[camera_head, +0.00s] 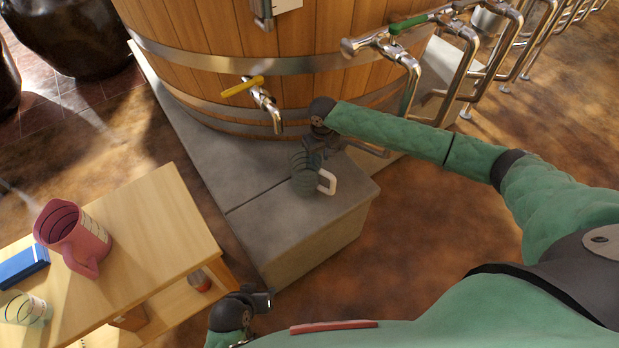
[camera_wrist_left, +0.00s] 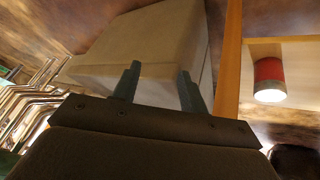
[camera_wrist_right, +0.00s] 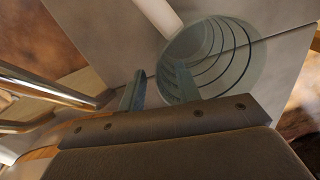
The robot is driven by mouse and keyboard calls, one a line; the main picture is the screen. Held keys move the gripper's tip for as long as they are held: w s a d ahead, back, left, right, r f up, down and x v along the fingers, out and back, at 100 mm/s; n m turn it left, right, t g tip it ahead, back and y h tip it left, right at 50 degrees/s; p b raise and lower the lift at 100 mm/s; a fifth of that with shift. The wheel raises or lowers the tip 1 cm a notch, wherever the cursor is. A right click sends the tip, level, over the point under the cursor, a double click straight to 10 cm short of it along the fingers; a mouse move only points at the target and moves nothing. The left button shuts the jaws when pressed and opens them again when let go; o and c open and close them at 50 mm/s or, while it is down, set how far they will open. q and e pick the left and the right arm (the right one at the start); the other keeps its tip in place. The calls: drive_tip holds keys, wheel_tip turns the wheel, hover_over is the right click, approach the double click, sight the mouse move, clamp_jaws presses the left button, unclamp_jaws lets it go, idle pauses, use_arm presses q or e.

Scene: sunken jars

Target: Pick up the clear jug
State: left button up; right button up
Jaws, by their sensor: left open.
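The clear jug (camera_head: 304,178), see-through and greenish with dark rings and a pale handle, stands on the grey stone ledge by the wooden vat. In the right wrist view the jug (camera_wrist_right: 232,62) shows its round mouth and rings just beyond the fingers. My right gripper (camera_head: 318,146) is at the jug's vat side; its fingers (camera_wrist_right: 155,88) are apart, one beside the jug and one overlapping its near edge. Whether they touch it I cannot tell. My left gripper (camera_head: 266,299) is open and empty, low between ledge and wooden table; it also shows in the left wrist view (camera_wrist_left: 158,80).
The vat (camera_head: 200,65) has a yellow-handled tap (camera_head: 262,98) close to the jug. Metal pipes (camera_head: 412,85) run to the right. The wooden table (camera_head: 165,225) holds a pink jug (camera_head: 88,235), a pale mug (camera_head: 24,309) and a blue box (camera_head: 22,266). A red can (camera_wrist_left: 268,72) is on its lower shelf.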

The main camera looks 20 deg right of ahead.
wheel_tip(320, 180, down, 3)
drive_tip(key=b, duration=0.3)
drive_tip(key=shift+a+b, duration=0.1)
drive_tip(key=shift+b, duration=0.2)
use_arm(q)
wheel_tip(320, 180, down, 16)
drive_tip(key=t, duration=0.1)
drive_tip(key=shift+s+r+t, duration=0.15)
drive_tip(key=shift+s+t, duration=0.25)
drive_tip(key=shift+d, duration=0.1)
drive_tip(key=shift+s, duration=0.1)
use_arm(e)
clamp_jaws()
